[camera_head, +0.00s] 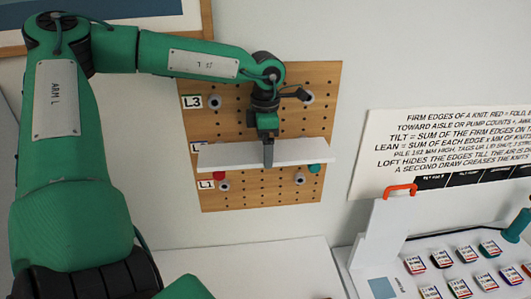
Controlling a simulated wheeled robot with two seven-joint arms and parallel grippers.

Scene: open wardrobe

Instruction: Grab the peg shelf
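The peg shelf (225,157) is a long white board across the wooden pegboard (240,123) on the wall. It sits between the L3 label above and the L1 label below, and looks roughly level. My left gripper (268,153) points down at the middle of the shelf, and a dark finger overlaps the shelf's front face. Only one finger shows clearly, so I cannot tell whether it is closed on the shelf. My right gripper is not in view.
A red piece (219,176) and a teal piece (315,168) show under the shelf ends. Round grey pegs (300,178) stick out of the board. A white stand with an orange handle (400,190) and several small tagged items (440,259) are at right.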

